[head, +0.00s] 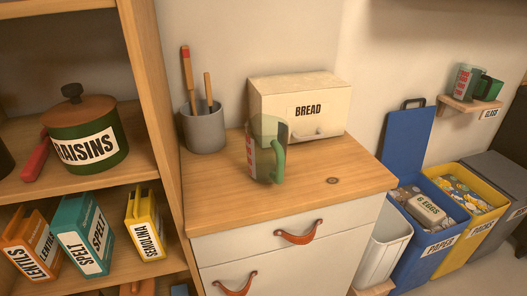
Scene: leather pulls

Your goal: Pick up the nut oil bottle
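No label that I can read says nut oil. A see-through green jug-like container (265,148) with a green handle stands upright on the wooden counter top (345,180), in front of the bread box. It carries a pale label with red lettering too small to read. A similar clear container (464,80) with red lettering stands on the small wall shelf at the right, beside a green handled vessel (487,88). Which of these, if any, is the nut oil bottle, I cannot tell. My gripper is not in view.
A bread box (298,105) and a grey utensil pot (203,128) stand on the counter. Drawers with leather pulls (299,234) are below. Open shelves at left hold a raisins pot (86,142) and several boxes. Bins (470,226) stand at right. The counter's right front is clear.

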